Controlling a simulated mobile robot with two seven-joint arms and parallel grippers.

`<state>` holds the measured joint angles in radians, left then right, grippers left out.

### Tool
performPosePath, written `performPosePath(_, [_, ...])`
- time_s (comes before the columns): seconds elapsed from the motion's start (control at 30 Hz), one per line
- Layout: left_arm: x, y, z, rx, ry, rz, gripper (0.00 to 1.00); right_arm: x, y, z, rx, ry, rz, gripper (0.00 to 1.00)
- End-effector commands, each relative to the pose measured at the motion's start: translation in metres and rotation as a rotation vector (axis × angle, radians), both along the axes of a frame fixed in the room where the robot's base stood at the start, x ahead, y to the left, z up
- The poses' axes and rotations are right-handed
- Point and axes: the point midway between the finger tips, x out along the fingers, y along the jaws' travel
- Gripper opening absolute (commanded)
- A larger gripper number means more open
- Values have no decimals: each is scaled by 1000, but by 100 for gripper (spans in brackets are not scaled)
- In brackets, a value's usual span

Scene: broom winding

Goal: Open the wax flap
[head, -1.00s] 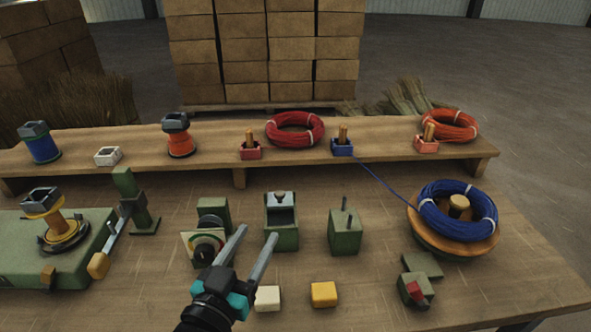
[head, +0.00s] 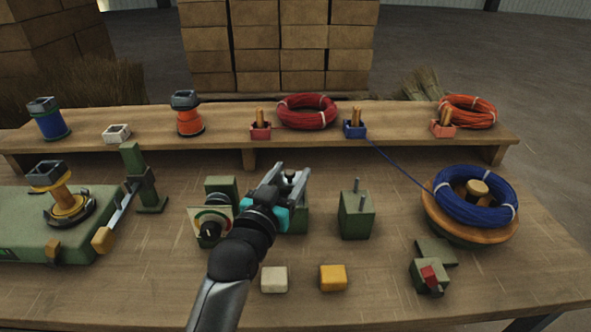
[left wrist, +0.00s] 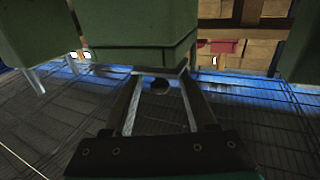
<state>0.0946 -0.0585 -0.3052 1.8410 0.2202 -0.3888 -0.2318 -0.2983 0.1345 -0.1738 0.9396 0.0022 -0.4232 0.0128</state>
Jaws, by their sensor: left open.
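The wax box is a green block (head: 298,222) in the middle of the bench, mostly hidden behind my left gripper. Its grey flap has a small dark knob (head: 290,176) on top. My left gripper (head: 291,169) is open, with one finger on each side of the knob in the head view. I cannot tell whether the fingers touch the knob. The flap looks closed, though it is partly covered. My right gripper is not in view.
A dial unit (head: 210,224) stands close left of the gripper, and a green block with two pins (head: 356,214) stands to the right. A white block (head: 274,279) and a yellow block (head: 333,277) lie in front. A blue coil (head: 474,198) sits at right.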

Motion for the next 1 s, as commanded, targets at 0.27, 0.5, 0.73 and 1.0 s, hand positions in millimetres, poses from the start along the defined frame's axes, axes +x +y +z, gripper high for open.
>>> performPosePath(0.27, [24, -10, -1, -1, -1, 1, 57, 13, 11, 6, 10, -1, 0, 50])
performPosePath(0.5, [30, -12, 0, -1, 0, 1, 57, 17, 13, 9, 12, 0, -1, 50])
performPosePath(0.73, [30, -12, 0, 0, 0, 0, 55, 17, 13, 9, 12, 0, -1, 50])
performPosePath(1.0, [30, -12, 0, 0, 0, 0, 24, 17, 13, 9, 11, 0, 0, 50])
